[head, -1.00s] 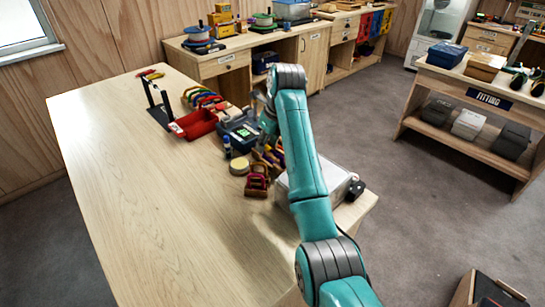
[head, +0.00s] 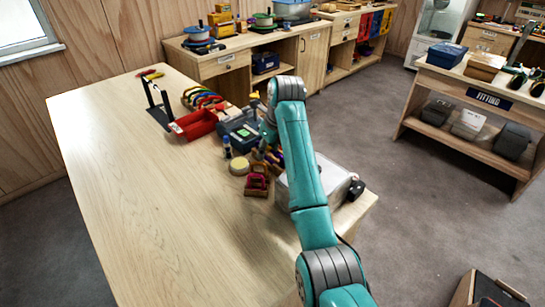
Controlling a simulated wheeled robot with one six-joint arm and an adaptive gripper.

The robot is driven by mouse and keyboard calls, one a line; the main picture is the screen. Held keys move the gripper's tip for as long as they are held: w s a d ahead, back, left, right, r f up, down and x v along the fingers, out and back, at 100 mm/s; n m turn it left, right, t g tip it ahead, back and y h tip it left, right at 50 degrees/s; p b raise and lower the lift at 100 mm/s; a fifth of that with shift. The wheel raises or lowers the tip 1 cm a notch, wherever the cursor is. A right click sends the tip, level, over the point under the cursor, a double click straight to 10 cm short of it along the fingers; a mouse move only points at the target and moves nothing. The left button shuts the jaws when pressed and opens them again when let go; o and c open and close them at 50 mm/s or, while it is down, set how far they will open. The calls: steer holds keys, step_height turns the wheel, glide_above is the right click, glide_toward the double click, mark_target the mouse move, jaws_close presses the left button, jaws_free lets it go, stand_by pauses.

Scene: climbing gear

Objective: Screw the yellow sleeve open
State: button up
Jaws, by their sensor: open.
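My gripper (head: 266,146) points down over the far right part of the bench, next to a cluster of small coloured gear. It is small in the head view and partly hidden by my teal arm; it is open. Red and dark items, carabiner-like (head: 256,185), stand just in front of it. Some yellow parts (head: 275,158) show close beside the arm. Which of them is the yellow sleeve, and whether the fingers touch it, I cannot tell at this size.
A blue-grey device with a green screen (head: 243,134), a red tray (head: 197,124), a round tan disc (head: 239,166) and a blue bottle (head: 227,147) stand nearby. A pale box (head: 331,181) is right of the arm. The bench's left and front (head: 150,200) are clear.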

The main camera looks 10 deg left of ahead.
steer(key=shift+s+a, duration=0.45)
steer(key=shift+s, duration=0.1)
steer(key=shift+r, duration=0.2)
stand_by(0.4)
steer(key=shift+r, duration=1.2)
steer(key=shift+w+d, duration=0.45)
steer(key=shift+w, duration=0.15)
steer(key=shift+d+f, duration=0.1)
steer(key=shift+f, duration=1.35)
